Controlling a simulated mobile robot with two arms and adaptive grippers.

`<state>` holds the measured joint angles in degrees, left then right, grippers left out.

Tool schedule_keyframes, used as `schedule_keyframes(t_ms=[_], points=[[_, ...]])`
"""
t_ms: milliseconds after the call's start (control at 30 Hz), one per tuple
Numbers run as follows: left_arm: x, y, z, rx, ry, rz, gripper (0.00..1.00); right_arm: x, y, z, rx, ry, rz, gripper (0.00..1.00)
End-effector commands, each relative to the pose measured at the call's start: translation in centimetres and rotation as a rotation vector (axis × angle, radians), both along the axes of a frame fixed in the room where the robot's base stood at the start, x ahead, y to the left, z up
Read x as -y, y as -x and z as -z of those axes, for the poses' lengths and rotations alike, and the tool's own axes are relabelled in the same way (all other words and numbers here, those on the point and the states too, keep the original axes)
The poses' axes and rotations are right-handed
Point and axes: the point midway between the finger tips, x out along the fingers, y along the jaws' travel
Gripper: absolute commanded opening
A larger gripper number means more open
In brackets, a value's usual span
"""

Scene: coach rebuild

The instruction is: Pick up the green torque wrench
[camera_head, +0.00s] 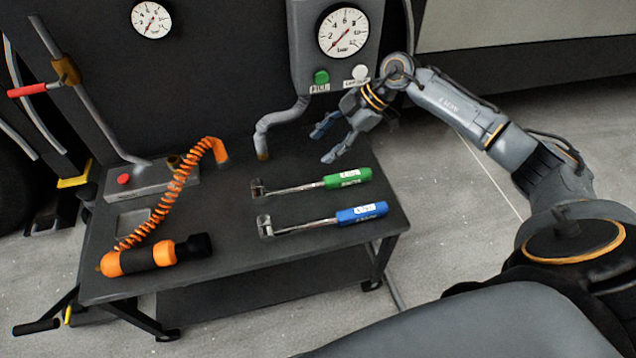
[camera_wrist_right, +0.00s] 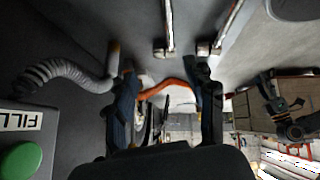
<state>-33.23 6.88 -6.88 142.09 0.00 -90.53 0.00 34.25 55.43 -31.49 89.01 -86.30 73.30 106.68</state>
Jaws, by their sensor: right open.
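The green torque wrench (camera_head: 347,178) lies on the dark cart top, its green handle to the right and its metal head to the left. The blue torque wrench (camera_head: 361,213) lies nearly parallel in front of it. My right gripper (camera_head: 325,146) is open and empty, above the back of the cart, behind the green wrench and apart from it. In the right wrist view its two fingers (camera_wrist_right: 165,85) are spread. Metal wrench shafts show at the top there; their handles are out of frame. My left gripper does not show in the head view.
An orange inflator with coiled hose (camera_head: 137,259) lies on the cart's left. A grey hose (camera_head: 276,130) hangs from the gauge panel (camera_head: 303,46) behind the cart. A grey pump base with a red button (camera_head: 151,180) stands at the left back. The cart's front right (camera_head: 330,242) is clear.

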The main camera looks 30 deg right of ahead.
Motion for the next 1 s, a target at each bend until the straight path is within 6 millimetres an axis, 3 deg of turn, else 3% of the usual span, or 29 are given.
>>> schedule_keyframes(t_ms=[33,100,233,567,700,1000], points=[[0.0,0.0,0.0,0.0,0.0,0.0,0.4,2.8,0.3,0.0,-0.063,0.074,0.037,0.55],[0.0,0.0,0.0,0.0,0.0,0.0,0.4,5.7,1.1,0.0,-0.142,0.151,0.084,0.55],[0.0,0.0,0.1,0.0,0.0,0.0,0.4,8.5,2.0,0.3,-0.222,0.226,0.137,0.55],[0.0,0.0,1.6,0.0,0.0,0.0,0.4,6.6,1.7,5.8,-0.236,0.235,0.141,0.55],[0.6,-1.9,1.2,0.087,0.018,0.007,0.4,5.9,1.5,7.4,-0.234,0.235,0.141,0.55],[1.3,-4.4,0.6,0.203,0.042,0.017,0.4,5.1,1.6,9.1,-0.235,0.233,0.139,0.55]])
